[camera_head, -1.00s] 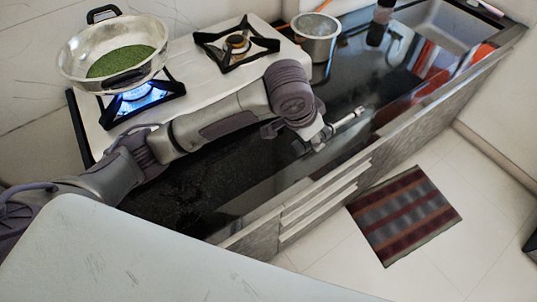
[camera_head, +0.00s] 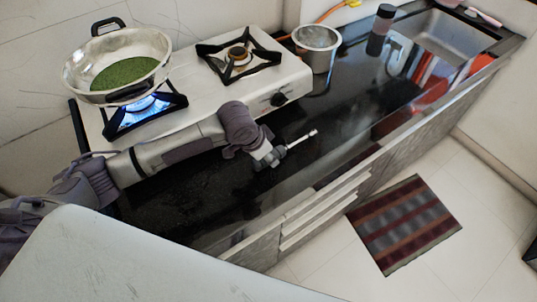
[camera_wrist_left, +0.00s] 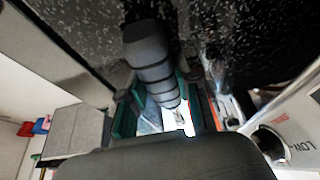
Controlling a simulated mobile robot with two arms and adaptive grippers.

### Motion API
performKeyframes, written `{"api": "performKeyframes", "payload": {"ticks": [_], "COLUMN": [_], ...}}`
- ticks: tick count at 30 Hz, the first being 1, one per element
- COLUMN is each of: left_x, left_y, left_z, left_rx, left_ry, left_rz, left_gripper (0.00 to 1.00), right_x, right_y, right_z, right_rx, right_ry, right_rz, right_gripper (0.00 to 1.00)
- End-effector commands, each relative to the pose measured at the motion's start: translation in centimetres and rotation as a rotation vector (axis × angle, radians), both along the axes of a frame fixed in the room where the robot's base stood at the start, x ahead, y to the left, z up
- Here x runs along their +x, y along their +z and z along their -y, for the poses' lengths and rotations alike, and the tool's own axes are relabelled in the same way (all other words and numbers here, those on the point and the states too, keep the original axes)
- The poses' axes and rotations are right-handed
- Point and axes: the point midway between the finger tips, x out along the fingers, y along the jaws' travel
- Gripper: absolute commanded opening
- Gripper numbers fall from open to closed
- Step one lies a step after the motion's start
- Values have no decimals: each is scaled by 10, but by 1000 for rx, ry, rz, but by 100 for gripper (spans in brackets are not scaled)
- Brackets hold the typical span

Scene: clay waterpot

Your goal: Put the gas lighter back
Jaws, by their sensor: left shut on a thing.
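The gas lighter (camera_head: 302,138) is a thin, light metallic rod in the head view, pointing up and right over the black counter. My left gripper (camera_head: 272,157) is shut on it, in front of the stove's right part. In the left wrist view the lighter's thick black ribbed handle (camera_wrist_left: 149,58) stands out between the fingers of my left gripper (camera_wrist_left: 160,110). The wrist view hides most of the metal rod. I cannot tell how high the lighter is above the counter. My right gripper is not in view.
The stove (camera_head: 208,91) has a lit left burner (camera_head: 148,110) under a pan (camera_head: 117,65) with green contents. A steel pot (camera_head: 317,48) stands right of the stove, then a dark bottle (camera_head: 381,28) and a sink (camera_head: 445,40). The black counter (camera_head: 345,112) right of the lighter is clear.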

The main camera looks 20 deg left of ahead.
Motion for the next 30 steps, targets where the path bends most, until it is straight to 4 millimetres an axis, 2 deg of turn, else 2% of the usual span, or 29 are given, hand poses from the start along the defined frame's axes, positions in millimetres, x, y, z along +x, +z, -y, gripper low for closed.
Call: {"api": "performKeyframes", "payload": {"ticks": [12,13,17,26,30], "left_x": [0,0,0,0,-2], "left_y": [-6,-6,-6,-5,7], "left_z": [1,1,1,0,-3], "left_rx": [-2,-2,-1,-1,0], "left_ry": [1,1,1,0,1], "left_rz": [0,0,1,1,3], "left_gripper": [0,37,57,57,57], "right_x": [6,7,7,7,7], "right_y": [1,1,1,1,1], "right_z": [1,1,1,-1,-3], "right_rx": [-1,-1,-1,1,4], "right_ry": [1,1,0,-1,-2], "right_rz": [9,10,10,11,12], "right_gripper": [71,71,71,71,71]}}
